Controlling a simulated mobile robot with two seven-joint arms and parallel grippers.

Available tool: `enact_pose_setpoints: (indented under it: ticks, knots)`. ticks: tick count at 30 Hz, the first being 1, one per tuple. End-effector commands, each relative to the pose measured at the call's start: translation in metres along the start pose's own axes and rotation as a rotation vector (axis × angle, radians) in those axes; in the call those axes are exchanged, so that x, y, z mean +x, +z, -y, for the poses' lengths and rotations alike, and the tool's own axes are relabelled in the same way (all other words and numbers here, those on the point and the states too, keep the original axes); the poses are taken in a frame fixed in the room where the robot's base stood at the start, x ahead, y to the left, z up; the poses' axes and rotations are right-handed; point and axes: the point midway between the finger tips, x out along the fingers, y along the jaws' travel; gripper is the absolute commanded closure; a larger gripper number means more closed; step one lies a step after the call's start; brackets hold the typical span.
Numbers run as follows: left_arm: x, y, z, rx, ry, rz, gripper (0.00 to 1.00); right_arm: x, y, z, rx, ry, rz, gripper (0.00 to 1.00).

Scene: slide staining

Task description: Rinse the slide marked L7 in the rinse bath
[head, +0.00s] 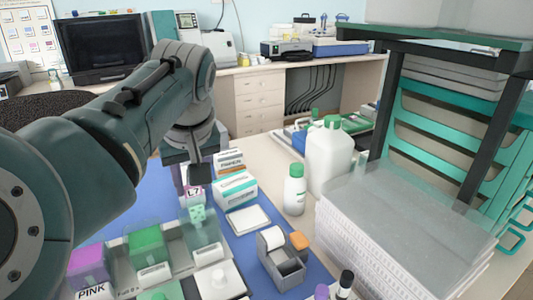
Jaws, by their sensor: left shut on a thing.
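My left gripper (199,174) points down over the blue mat and is shut on the slide marked L7 (195,191). The slide hangs upright, with a pink-purple label end at the top and green spots lower down. Its lower end overlaps a clear bath (208,232) in the picture; I cannot tell whether it is inside or above it. I cannot read which bath is the rinse bath. My right gripper is not in view.
A white pad (247,220), small cartons (236,187) and a grey dispenser (284,268) lie right of the baths. A white bottle (294,192), a large jug (327,158) and a tall tray stack (400,225) stand further right. White lids (218,282) lie in front.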

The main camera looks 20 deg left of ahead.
Motion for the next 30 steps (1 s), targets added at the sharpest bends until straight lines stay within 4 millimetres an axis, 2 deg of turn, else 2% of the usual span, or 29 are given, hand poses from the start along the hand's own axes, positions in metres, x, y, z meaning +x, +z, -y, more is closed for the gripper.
enact_pose_setpoints:
  ticks: [3, 15, 30]
  knots:
    - [0.013, 0.005, 0.001, 0.0, -0.001, 0.001, 1.0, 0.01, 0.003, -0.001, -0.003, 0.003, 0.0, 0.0]
    - [0.043, 0.017, 0.001, 0.0, -0.002, 0.0, 1.0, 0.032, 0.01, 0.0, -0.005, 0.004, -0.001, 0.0]
    - [0.045, 0.018, 0.001, -0.001, -0.001, 0.0, 1.0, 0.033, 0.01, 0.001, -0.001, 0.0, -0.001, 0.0]
